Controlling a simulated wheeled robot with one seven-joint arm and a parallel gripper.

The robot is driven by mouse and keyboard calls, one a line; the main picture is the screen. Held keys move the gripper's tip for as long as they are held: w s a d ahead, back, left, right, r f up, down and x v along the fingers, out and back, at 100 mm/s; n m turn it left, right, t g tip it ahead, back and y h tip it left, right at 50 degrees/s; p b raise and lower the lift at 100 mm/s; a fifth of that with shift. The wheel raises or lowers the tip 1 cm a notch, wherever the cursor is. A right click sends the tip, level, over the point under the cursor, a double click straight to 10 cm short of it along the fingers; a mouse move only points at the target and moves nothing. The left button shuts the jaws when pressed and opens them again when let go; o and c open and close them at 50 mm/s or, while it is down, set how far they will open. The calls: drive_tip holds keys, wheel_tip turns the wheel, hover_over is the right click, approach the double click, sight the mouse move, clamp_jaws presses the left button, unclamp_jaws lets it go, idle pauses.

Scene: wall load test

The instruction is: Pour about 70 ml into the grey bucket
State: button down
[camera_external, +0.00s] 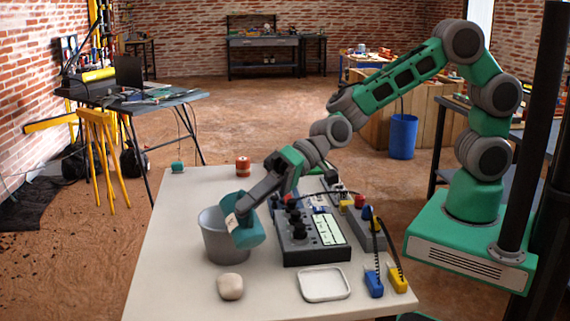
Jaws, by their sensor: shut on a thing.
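The grey bucket (222,245) stands upright at the left of the pale table (168,282). My gripper (238,217) is shut on a teal container (252,234). The container is tilted, its lower end over or beside the bucket's right rim; I cannot tell whether they touch. A pale patch shows on the container's left side. The inside of the bucket, any liquid and any stream are not visible.
A dark control box (318,252) with knobs stands right of the bucket. In front are a round beige lump (230,287) and a white tray (324,284). Blue and yellow clamps (374,284) lie at the right. A red object (243,163) stands at the back edge.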

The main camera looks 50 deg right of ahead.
drive_tip(key=shift+f, duration=0.15)
drive_tip(key=shift+s+a+n+t+h+b, duration=0.2)
drive_tip(key=shift+n+t+h+b, duration=0.2)
drive_tip(key=shift+n+b, duration=0.2)
drive_tip(key=shift+s+f+b, duration=0.3)
drive_tip(key=shift+f+b, duration=0.1)
drive_tip(key=shift+w, duration=0.15)
idle(0.8)
